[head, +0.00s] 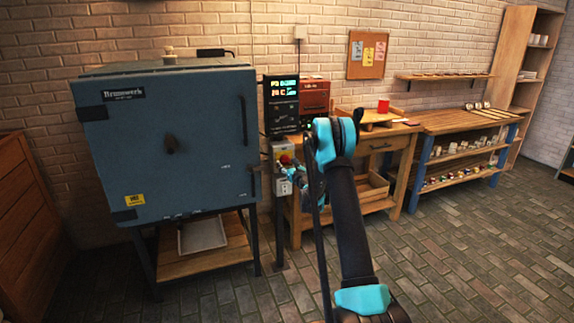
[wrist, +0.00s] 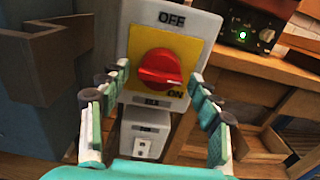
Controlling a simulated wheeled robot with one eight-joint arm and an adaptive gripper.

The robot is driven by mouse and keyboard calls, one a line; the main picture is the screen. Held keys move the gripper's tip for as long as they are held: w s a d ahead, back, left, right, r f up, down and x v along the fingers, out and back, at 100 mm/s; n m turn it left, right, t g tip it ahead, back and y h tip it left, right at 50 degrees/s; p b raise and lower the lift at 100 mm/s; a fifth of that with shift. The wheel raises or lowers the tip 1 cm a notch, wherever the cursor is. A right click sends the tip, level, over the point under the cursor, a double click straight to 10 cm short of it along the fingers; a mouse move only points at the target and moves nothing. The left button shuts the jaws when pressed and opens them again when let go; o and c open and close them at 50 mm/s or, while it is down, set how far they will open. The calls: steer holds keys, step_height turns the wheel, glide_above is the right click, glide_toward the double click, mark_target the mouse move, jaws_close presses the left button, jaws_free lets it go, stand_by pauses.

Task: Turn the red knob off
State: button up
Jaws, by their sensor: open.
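The red knob (wrist: 160,70) is a round rotary switch on a yellow plate on a grey-white switch box (wrist: 196,22). OFF is printed above it and ON at its lower right. Its raised grip lies nearly crosswise, its right end tilted slightly down on the ON side. In the head view the red knob (head: 286,159) shows small beside the kiln. My gripper (wrist: 162,82) is open in the wrist view, one finger on each side of the knob. I see no clear contact. In the head view my gripper (head: 290,175) is small and partly hidden by my arm.
A blue kiln (head: 190,140) stands left of the switch post. A display panel (head: 281,102) is above the switch. A white outlet box (wrist: 143,140) sits below it. The brick floor in front is clear.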

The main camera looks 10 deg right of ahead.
steer(key=shift+w, duration=0.2)
steer(key=c, duration=1.1)
steer(key=shift+c, duration=0.2)
